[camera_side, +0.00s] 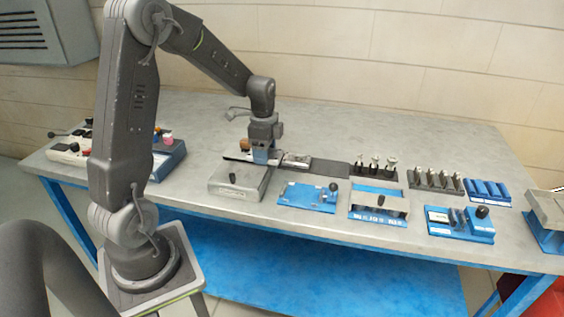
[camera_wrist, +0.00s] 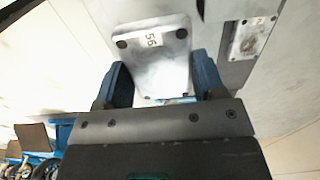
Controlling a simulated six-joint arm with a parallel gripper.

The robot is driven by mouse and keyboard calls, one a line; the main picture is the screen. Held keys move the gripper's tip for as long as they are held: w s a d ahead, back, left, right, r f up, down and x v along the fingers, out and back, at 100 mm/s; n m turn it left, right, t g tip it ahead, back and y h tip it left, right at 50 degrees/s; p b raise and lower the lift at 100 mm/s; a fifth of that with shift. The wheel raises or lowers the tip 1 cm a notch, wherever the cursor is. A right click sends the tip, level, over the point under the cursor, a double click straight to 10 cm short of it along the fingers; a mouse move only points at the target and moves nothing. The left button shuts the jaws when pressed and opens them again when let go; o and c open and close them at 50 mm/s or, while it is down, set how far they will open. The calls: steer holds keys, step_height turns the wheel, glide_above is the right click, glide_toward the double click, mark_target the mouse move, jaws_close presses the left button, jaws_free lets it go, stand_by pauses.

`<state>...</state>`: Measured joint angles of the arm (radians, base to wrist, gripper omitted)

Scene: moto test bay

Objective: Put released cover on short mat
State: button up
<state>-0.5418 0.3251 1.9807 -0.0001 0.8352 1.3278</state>
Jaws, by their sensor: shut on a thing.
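My gripper (camera_wrist: 160,85) is shut on a pale metal cover (camera_wrist: 155,65) marked 56, with dark round spots at its corners; its blue fingers sit on either side of it. In the side view my gripper (camera_side: 263,157) points down above the middle of the bench, and the held cover is mostly hidden there. A dark mat (camera_side: 330,168) lies to its right. Another small metal plate (camera_side: 297,160) rests at that mat's left end; it also shows in the wrist view (camera_wrist: 250,38). A dark strip (camera_side: 235,158) shows left of the gripper. I cannot tell which mat is the short one.
A grey box with a black knob (camera_side: 240,184) stands in front of my gripper. Blue fixtures (camera_side: 308,195) and racks of small parts (camera_side: 435,180) fill the right side. A brown round object (camera_side: 244,145) is close behind the gripper. The back of the bench (camera_side: 350,125) is clear.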

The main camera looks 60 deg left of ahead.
steer(key=shift+a+r, duration=0.2)
steer(key=shift+a, duration=0.15)
steer(key=w+a+m, duration=0.4)
steer(key=w+m, duration=0.5)
steer(key=w, duration=0.4)
glide_above(331, 174)
step_height(331, 174, down, 7)
steer(key=shift+a+r, duration=0.1)
steer(key=shift+w+f, duration=0.1)
steer(key=shift+f, duration=2)
steer(key=shift+f, duration=0.15)
steer(key=o, duration=1)
